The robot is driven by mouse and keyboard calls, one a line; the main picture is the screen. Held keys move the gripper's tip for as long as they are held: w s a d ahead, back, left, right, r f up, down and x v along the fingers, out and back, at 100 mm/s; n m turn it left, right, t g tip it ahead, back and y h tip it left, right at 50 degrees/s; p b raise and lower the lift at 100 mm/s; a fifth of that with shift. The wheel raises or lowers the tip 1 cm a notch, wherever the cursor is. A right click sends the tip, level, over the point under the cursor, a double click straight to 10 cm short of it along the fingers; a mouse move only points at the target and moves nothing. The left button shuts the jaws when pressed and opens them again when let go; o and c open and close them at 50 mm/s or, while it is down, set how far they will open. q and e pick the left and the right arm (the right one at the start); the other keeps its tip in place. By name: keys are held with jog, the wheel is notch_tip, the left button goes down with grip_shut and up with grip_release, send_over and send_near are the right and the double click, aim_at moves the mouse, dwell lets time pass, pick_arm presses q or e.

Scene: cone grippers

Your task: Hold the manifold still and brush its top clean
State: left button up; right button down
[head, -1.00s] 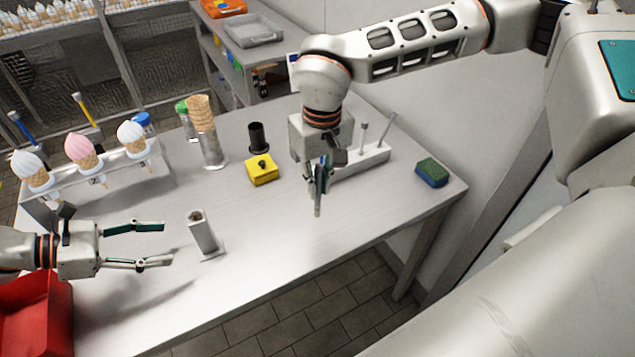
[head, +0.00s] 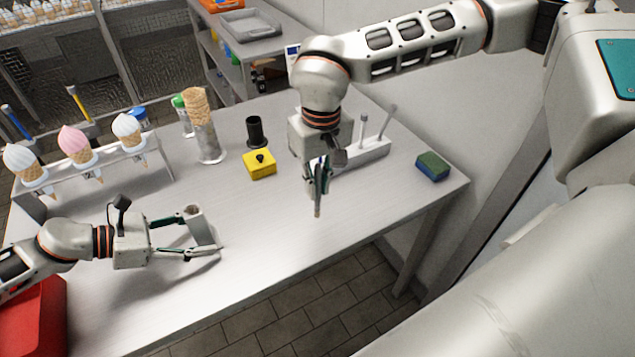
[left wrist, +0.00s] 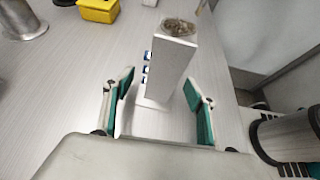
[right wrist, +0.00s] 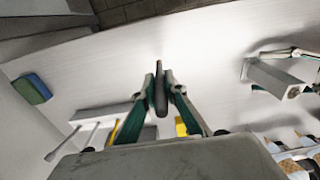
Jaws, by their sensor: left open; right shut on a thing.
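The manifold (head: 201,227) is a white upright block on the table with a brownish, dirty-looking top. In the left wrist view the manifold (left wrist: 168,65) shows blue-and-white ports on one side. My left gripper (head: 204,232) is open, with one finger on each side of the manifold's lower part; in the left wrist view (left wrist: 159,80) gaps show beside the block. My right gripper (head: 318,185) is shut on a slim dark brush (right wrist: 160,92), held above the table to the right of the manifold. The brush tip (head: 318,211) points down.
A yellow block (head: 260,166) and black cup (head: 255,131) stand behind. A white holder with upright tools (head: 368,152) and a sponge (head: 433,166) are at right. An ice-cream cone rack (head: 105,165) and red bin (head: 35,315) are at left. The table's front middle is clear.

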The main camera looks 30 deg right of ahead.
pick_arm(q)
jog(key=shift+d, duration=0.1)
grip_shut()
dwell(0.3)
jog(key=shift+n+t, duration=0.8)
jog(key=shift+m+g, duration=1.6)
jog(key=shift+s+f, duration=0.1)
